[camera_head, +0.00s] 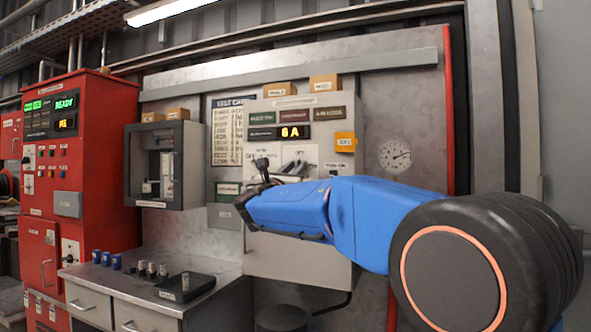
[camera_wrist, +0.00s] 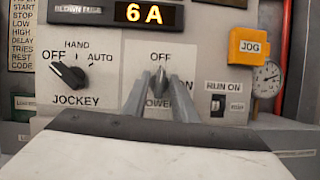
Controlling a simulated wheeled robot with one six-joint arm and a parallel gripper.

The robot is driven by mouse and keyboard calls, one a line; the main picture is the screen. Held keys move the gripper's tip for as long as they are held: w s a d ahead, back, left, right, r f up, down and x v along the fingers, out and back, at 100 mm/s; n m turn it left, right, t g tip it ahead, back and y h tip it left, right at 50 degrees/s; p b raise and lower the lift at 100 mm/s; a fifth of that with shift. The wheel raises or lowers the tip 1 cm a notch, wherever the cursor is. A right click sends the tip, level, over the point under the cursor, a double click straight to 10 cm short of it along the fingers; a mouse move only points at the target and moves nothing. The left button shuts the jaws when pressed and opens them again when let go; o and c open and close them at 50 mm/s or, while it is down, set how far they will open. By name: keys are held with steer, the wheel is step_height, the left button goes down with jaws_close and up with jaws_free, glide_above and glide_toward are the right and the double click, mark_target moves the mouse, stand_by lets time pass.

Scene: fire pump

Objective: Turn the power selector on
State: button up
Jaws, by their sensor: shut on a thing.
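The power selector (camera_wrist: 160,77) is a small grey knob on the pale control panel, with OFF above it, ON to its right and POWER below. Its upper end points up toward OFF. My gripper (camera_wrist: 161,86) has its two grey fingers on either side of the knob, shut on it. The fingers partly cover the ON and POWER labels. In the head view my blue arm reaches in from the right to the panel (camera_head: 265,120), and my wrist hides most of the selector area.
Left of the selector is the black JOCKEY knob (camera_wrist: 68,73). To the right are a RUN ON switch (camera_wrist: 235,104), an orange JOG box (camera_wrist: 248,47) and a gauge (camera_wrist: 267,79). A lit display (camera_wrist: 145,13) reads 6A. A red cabinet (camera_head: 95,140) stands at left.

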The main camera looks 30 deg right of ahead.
steer(key=m+g, duration=0.1)
steer(key=m, duration=0.2)
steer(key=m+g+h, duration=0.1)
steer(key=m+g, duration=0.1)
steer(key=m, duration=0.2)
steer(key=shift+w+a, duration=0.1)
steer(key=m+g, duration=0.1)
steer(key=m, duration=0.2)
steer(key=m+g, duration=0.2)
steer(key=m, duration=0.2)
steer(key=shift+g, duration=0.3)
steer(key=m+g, duration=0.1)
steer(key=m, duration=0.2)
steer(key=m+y, duration=0.1)
steer(key=m, duration=0.3)
steer(key=shift+r+g+y, duration=0.1)
steer(key=shift+g+y, duration=0.2)
steer(key=shift+g, duration=0.1)
steer(key=o, duration=0.7)
steer(key=shift+c, duration=0.2)
